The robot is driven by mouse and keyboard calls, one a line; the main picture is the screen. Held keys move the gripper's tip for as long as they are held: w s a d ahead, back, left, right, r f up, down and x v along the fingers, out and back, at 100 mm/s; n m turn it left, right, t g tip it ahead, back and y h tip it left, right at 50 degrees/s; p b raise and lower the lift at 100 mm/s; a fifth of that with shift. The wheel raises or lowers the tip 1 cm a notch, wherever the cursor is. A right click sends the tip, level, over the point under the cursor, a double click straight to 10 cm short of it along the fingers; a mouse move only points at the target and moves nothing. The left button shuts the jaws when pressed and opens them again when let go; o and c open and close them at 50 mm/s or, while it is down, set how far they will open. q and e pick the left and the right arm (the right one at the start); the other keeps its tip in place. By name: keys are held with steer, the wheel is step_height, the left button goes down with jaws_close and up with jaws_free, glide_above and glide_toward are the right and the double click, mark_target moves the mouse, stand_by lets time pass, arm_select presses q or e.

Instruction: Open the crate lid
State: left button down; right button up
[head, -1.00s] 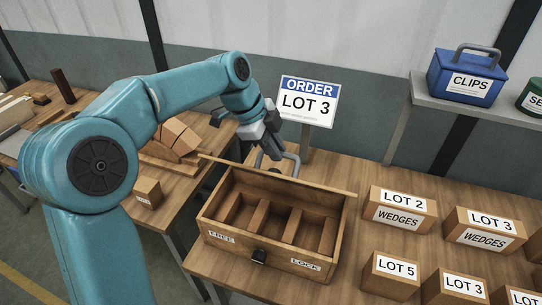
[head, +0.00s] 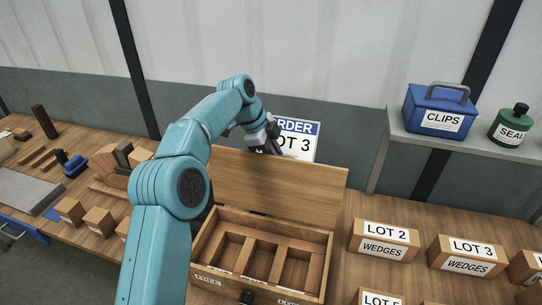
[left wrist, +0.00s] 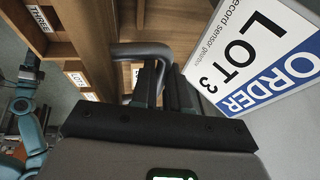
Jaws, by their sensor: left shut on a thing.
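The wooden crate (head: 265,289) stands on the bench, with empty compartments showing and a dark latch (head: 246,297) at its front. Its lid (head: 280,187) stands steeply up along the back edge, its plain inner face toward me. My left gripper (head: 268,146) is at the top of the lid, partly behind it. In the left wrist view, the grey lid handle (left wrist: 140,49) runs down to the fingers of my left gripper (left wrist: 163,78), which are shut on it. The handle is hidden behind the lid in the head view. My right gripper is not in view.
The order sign (head: 303,128) reading LOT 3 stands close behind my left gripper. Lot boxes, including LOT 2 wedges (head: 383,241), sit right of the crate. A shelf with a blue clips box (head: 436,112) is at upper right. Wooden blocks (head: 100,221) lie at left.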

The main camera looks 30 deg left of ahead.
arm_select(q)
steer(key=shift+w+a+f, duration=0.15)
steer(key=shift+w, duration=0.4)
steer(key=shift+w+a+f, duration=0.15)
steer(key=shift+w, duration=0.35)
steer(key=shift+w+r, duration=0.1)
steer(key=shift+r, duration=0.1)
steer(key=c, duration=1.1)
jaws_free()
steer(key=shift+f, duration=0.1)
